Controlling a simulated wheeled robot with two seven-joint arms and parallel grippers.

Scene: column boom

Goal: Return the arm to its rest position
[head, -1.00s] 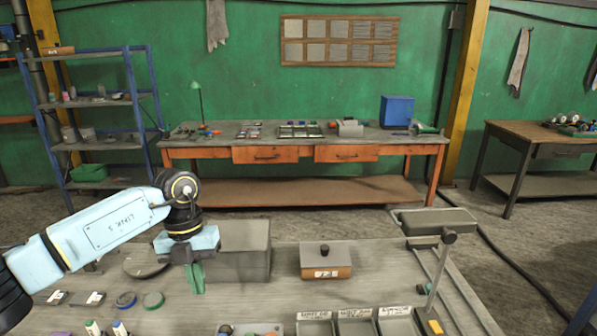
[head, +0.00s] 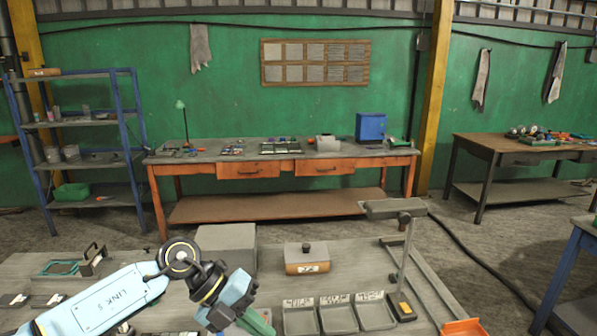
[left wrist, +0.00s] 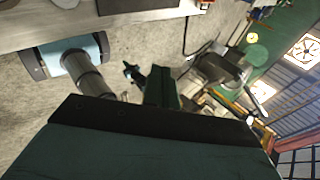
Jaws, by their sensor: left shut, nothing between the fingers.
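My left arm (head: 115,299) comes in from the lower left of the head view, bent at the black wrist joint. My left gripper (head: 257,322) points down and to the right at the bottom edge of the head view. Its green fingers are together and hold nothing; the tips are partly cut off by the frame. It is in front of the grey box (head: 226,245) and left of the label-fronted trays (head: 300,318). In the left wrist view, dark green and black parts fill the lower half, close to the camera. My right gripper is not in view.
The near bench carries a wooden block with a knob (head: 306,262), a grey stand with a flat head (head: 396,209) and a framed item with a handle (head: 92,258) at left. An orange object (head: 467,327) is at lower right. Open floor lies before the far workbench (head: 282,163).

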